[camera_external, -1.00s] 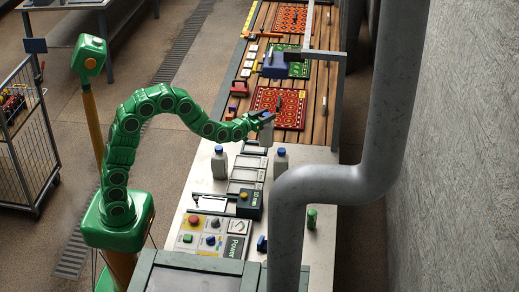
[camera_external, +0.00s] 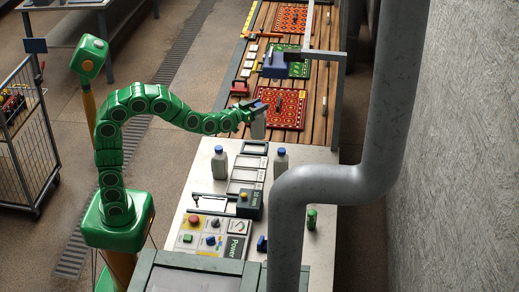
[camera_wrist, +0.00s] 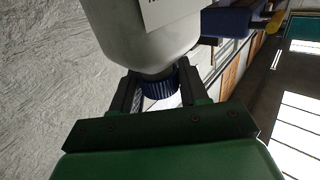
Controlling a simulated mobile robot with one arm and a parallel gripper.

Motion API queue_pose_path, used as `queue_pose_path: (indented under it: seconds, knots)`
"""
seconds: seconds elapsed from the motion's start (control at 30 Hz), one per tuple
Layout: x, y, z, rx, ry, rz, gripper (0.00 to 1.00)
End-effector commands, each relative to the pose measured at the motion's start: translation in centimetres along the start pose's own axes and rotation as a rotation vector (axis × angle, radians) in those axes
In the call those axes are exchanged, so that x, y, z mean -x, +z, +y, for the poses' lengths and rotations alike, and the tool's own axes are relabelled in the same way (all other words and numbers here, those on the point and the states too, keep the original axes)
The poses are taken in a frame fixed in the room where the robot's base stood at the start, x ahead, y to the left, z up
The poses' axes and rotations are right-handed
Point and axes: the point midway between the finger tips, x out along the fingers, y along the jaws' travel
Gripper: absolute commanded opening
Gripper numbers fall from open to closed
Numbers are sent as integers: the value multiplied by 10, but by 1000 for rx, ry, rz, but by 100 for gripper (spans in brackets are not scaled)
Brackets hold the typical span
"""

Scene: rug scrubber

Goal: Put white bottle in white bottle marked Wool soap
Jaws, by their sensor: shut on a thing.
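My gripper (camera_external: 256,105) is shut on the blue cap of a white bottle (camera_external: 258,125) and holds it above the far end of the white table top. In the wrist view, the fingers of my gripper (camera_wrist: 158,90) close on both sides of the blue cap, and the bottle's white body (camera_wrist: 145,35) carries a partly cut-off white label. Two more pale bottles with blue caps stand upright on the table, one at left (camera_external: 219,163) and one at right (camera_external: 281,163). No wording on any bottle is readable.
A row of framed rectangular slots (camera_external: 244,175) runs between the standing bottles. A dark timer box (camera_external: 249,205) and a button panel (camera_external: 208,236) lie nearer. Patterned rugs (camera_external: 279,108) lie on the slatted table beyond. A thick grey pipe (camera_external: 330,184) crosses at right.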

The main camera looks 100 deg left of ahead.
Motion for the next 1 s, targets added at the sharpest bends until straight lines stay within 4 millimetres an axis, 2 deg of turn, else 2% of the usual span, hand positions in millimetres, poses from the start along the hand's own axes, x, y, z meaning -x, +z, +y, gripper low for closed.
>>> queue_pose_path:
  seconds: [0.03, 0.2, 0.53, 0.7, 1.0]
  knots:
    - [8, -12, 4, 4, 3, 6, 0]
    - [31, -39, 15, 9, 14, 6, 0]
    - [60, -69, 25, 23, 29, 3, 0]
    - [59, -69, 28, 25, 31, 0, 0]
    - [31, -55, 39, 24, 30, -1, 0]
